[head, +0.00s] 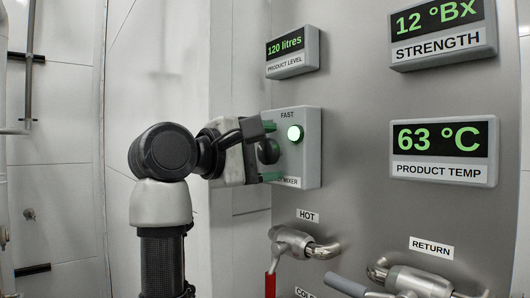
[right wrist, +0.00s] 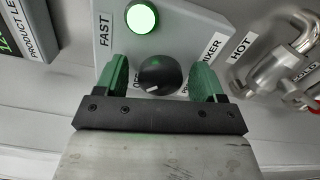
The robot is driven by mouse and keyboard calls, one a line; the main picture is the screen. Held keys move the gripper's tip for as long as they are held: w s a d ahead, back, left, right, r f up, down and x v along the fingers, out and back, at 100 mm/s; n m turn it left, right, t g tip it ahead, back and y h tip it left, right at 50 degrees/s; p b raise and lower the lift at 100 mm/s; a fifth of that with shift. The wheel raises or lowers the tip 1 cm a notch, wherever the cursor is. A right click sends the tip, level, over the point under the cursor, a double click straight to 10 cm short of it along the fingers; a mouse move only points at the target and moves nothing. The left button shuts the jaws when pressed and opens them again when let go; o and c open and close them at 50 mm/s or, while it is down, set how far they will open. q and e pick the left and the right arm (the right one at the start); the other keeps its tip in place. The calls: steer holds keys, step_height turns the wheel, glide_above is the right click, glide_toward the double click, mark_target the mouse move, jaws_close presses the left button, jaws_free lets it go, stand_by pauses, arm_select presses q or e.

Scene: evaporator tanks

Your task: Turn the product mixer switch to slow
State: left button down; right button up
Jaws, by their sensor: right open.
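The product mixer box (head: 310,150) is a light grey panel on the steel tank wall, with a lit green lamp (head: 295,133) and a FAST label at its top. Its black round switch knob (right wrist: 163,73) shows in the right wrist view, with a short white mark on its near side and an OFF label beside it. My right gripper (head: 270,151) is open in front of the box. Its green fingers (right wrist: 160,78) stand on either side of the knob with gaps showing. Much of the box's label is hidden by the gripper. My left gripper is not in view.
A product level display (head: 292,52) is above the box, with strength (head: 443,34) and product temp (head: 443,152) displays to the right. Below are the HOT valve (head: 300,243) with a red handle and the RETURN valve (head: 415,282). White wall panels are at left.

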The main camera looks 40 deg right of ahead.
steer(key=shift+a, duration=0.1)
steer(key=shift+a, duration=0.4)
steer(key=a+b, duration=0.2)
steer(key=a, duration=0.7)
steer(key=shift+s+a, duration=0.4)
steer(key=shift+s, duration=0.05)
